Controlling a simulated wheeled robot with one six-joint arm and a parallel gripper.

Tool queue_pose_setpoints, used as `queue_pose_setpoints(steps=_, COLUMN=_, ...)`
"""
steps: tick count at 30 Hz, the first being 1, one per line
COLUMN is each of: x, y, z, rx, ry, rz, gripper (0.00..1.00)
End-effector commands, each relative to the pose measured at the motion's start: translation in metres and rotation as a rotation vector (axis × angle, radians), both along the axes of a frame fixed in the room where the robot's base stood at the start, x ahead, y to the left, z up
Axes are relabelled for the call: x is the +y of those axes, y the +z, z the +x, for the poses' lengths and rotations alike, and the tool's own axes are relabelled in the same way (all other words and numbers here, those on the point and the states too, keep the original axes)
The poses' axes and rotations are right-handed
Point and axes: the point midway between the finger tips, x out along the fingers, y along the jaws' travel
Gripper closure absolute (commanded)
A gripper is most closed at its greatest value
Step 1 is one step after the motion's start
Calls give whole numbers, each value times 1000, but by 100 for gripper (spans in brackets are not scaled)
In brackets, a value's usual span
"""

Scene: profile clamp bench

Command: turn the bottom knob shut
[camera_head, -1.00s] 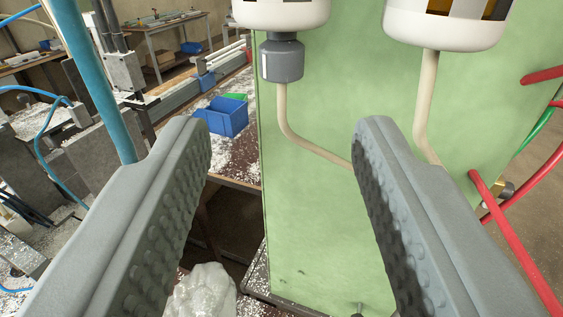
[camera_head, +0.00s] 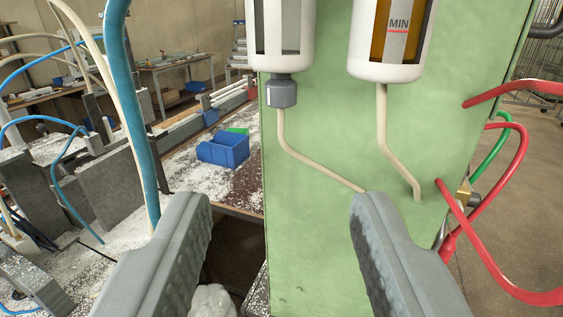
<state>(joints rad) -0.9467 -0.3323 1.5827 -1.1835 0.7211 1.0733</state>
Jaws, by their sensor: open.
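My gripper (camera_head: 280,205) is open and empty. Its two grey ribbed fingers stand wide apart in the lower half of the view, in front of the green panel. A grey knob (camera_head: 281,92) sits under the left white bowl (camera_head: 282,58) on the green panel. It lies above the fingertips, near the middle of the gap between them. A beige tube (camera_head: 310,165) runs down from the knob. I cannot tell whether this is the bottom knob, or how far it is turned.
A second white bowl (camera_head: 390,60) with a MIN mark hangs at the right, with its own beige tube. Red hoses (camera_head: 500,275) stick out at the right. A blue hose (camera_head: 122,90) passes at the left. A blue bin (camera_head: 223,150) stands on the bench behind.

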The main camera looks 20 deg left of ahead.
Motion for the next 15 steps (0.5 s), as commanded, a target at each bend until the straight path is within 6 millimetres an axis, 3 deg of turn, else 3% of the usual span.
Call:
queue_pose_setpoints(steps=5, x=14, y=-1, z=9, rx=16, ry=-61, rz=-15, gripper=54)
queue_pose_setpoints(steps=10, x=45, y=-1, z=22, rx=36, ry=-223, rz=-32, gripper=54)
queue_pose_setpoints(steps=15, x=74, y=1, z=21, rx=32, ry=-408, rz=-23, gripper=54)
